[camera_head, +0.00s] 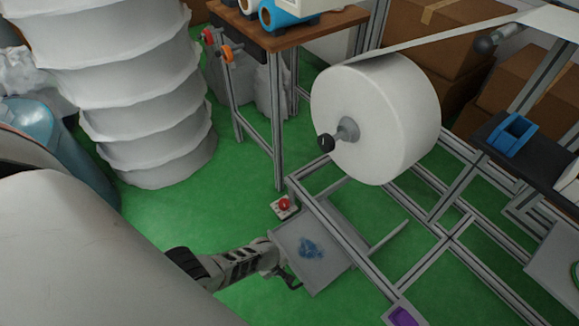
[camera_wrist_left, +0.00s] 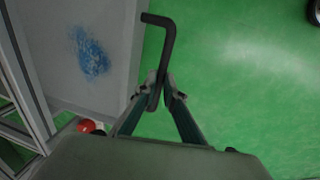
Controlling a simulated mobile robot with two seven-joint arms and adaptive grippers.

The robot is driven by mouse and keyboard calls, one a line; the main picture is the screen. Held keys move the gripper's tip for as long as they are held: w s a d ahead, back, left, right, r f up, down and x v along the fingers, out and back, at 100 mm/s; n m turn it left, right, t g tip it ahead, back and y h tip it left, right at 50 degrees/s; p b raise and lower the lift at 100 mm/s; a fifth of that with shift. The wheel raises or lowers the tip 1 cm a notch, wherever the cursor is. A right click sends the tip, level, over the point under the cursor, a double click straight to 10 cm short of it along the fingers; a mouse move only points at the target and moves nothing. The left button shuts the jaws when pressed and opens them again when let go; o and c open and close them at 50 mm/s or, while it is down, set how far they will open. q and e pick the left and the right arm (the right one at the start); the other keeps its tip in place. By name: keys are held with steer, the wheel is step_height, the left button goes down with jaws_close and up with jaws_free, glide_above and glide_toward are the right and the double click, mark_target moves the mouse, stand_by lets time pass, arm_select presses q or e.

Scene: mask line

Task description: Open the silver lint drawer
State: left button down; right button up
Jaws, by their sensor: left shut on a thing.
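The silver lint drawer (camera_head: 322,277) is a flat grey tray low on the machine frame, with a patch of blue lint on it. It sticks out from under the frame, and the lint shows. In the left wrist view the drawer (camera_wrist_left: 115,25) is at the left, with a dark bent handle (camera_wrist_left: 168,40) along its right edge. My left gripper (camera_wrist_left: 163,93) is shut on the lower end of this handle. In the head view my left gripper (camera_head: 284,274) is at the drawer's left edge; the fingertips are small there. My right gripper is not in view.
A red button on a box (camera_head: 284,205) sits beside the drawer. A large white roll (camera_head: 375,115) hangs above the metal frame (camera_head: 330,222). A wooden-topped table (camera_head: 290,38) and a stack of white rolls (camera_head: 140,90) stand behind. Green floor (camera_head: 190,225) is clear left of the drawer.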

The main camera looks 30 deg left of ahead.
arm_select(q)
steer(key=s+a+p, duration=0.1)
steer(key=s, duration=0.5)
steer(key=shift+a, duration=0.4)
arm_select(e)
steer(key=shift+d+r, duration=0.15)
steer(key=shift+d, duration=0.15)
arm_select(q)
steer(key=shift+f, duration=0.1)
steer(key=c, duration=2.1)
jaws_free()
steer(key=shift+c, duration=0.2)
